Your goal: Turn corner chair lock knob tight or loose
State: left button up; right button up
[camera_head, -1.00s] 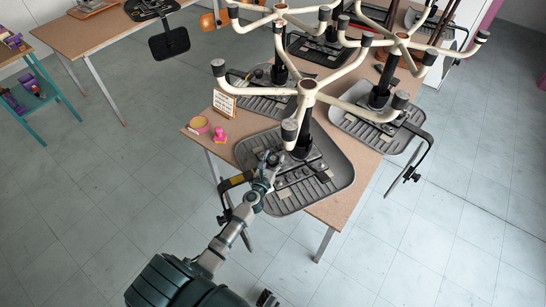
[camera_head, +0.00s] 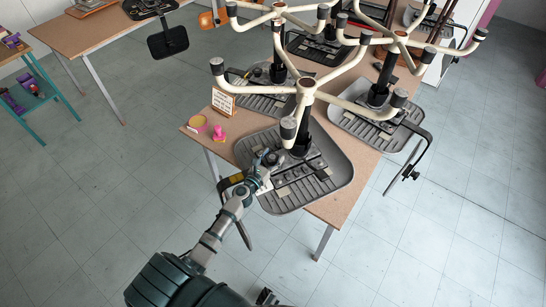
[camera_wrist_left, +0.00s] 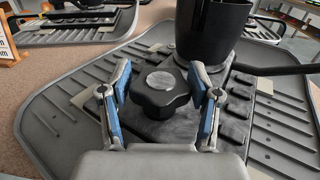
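The corner chair lies upside down on the table, its grey ribbed seat (camera_head: 325,185) facing down and its pale legs up. A black lobed lock knob (camera_wrist_left: 160,92) with a grey round cap sits on its underside mechanism, beside the black column (camera_wrist_left: 212,30). My left gripper (camera_head: 268,163) is over the near left part of the seat. In the left wrist view its blue-padded fingers (camera_wrist_left: 161,85) stand apart on both sides of the knob; I cannot tell whether they touch it. The knob is hard to make out in the head view. My right gripper does not show clearly.
More upturned chairs (camera_head: 375,125) crowd the table behind and to the right, their legs sticking up. A small sign (camera_head: 223,102), a pink stamp-like object (camera_head: 219,132) and a round tub (camera_head: 197,124) stand at the table's left edge. The floor at left is clear.

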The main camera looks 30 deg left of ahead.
pick_arm(q)
jog(key=shift+o, duration=0.4)
jog(key=s, duration=1.2)
jog(key=shift+a, duration=0.1)
